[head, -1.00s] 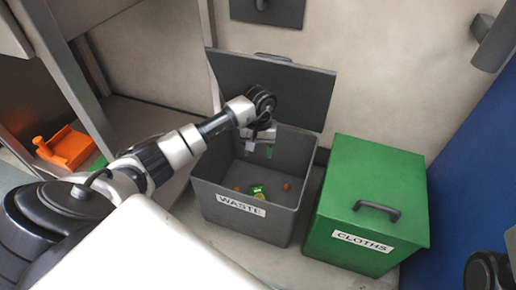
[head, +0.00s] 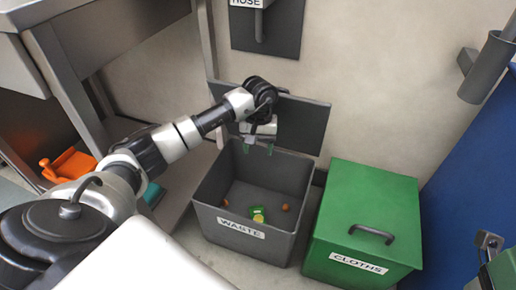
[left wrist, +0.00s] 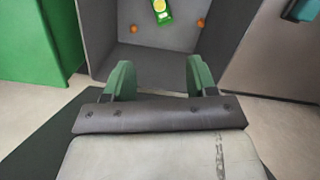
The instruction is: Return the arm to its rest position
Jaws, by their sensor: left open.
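My left gripper (head: 259,148) is above the back part of the grey waste bin, in front of its raised lid (head: 303,122). Its two green fingers stand apart with nothing between them, as the left wrist view (left wrist: 158,78) also shows. The waste bin (head: 243,230) is open. On its floor lie a green and yellow packet (head: 258,214) and small orange-brown round things (head: 285,207). The packet also shows in the left wrist view (left wrist: 161,11). My right gripper's fingers are not in view.
A closed green cloths box (head: 364,215) stands right of the waste bin. A metal bench (head: 95,35) is at the left, with an orange object (head: 68,165) low beneath it. A hose panel (head: 266,28) is on the wall behind. A blue panel (head: 470,170) stands at the right.

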